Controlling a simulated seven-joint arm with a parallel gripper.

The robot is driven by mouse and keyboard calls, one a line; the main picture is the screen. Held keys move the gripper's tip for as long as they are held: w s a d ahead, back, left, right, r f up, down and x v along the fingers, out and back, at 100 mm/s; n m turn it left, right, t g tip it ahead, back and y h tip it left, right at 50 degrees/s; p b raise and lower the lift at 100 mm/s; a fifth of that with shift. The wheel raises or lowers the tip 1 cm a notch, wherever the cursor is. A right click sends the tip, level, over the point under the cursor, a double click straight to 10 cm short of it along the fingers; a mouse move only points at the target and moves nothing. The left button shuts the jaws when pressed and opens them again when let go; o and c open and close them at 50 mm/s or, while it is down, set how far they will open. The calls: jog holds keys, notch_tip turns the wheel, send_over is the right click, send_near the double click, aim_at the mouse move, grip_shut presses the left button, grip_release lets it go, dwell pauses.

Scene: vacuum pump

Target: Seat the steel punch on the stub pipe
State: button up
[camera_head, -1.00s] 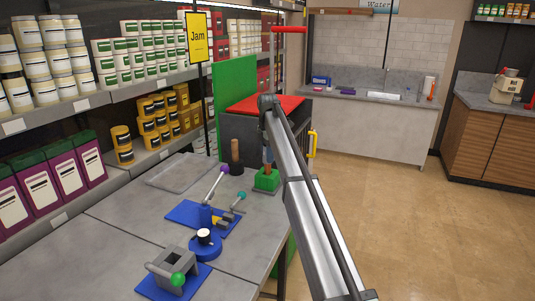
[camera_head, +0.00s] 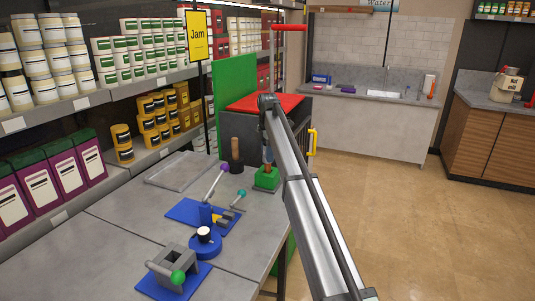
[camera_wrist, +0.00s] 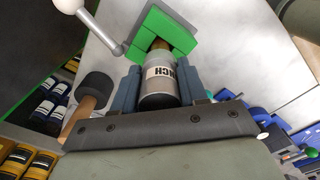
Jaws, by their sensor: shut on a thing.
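The steel punch (camera_wrist: 160,88) is a grey cylinder with a partly visible "PUNCH" label. My gripper (camera_wrist: 160,78) is shut on it, with blue-grey fingers on both sides. In the head view my gripper (camera_head: 268,154) is just above the green block (camera_head: 266,181). The brown stub pipe (camera_head: 268,169) stands up from that block. In the wrist view the pipe (camera_wrist: 159,44) shows just beyond the punch's far end, within the green block (camera_wrist: 152,22). The punch's end lines up closely with the pipe; I cannot tell whether they touch.
A dark-headed, wooden-handled mallet (camera_head: 236,154) stands left of the green block. A blue-based clamp (camera_head: 206,212), a blue round holder (camera_head: 204,245) and a grey fixture (camera_head: 175,265) are nearer on the table. An empty tray (camera_head: 180,169) lies at the left. A red-topped cabinet (camera_head: 265,103) stands behind.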

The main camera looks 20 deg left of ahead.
jog(key=o, duration=1.3)
jog(key=shift+r, duration=0.1)
jog(key=shift+r, duration=4.45)
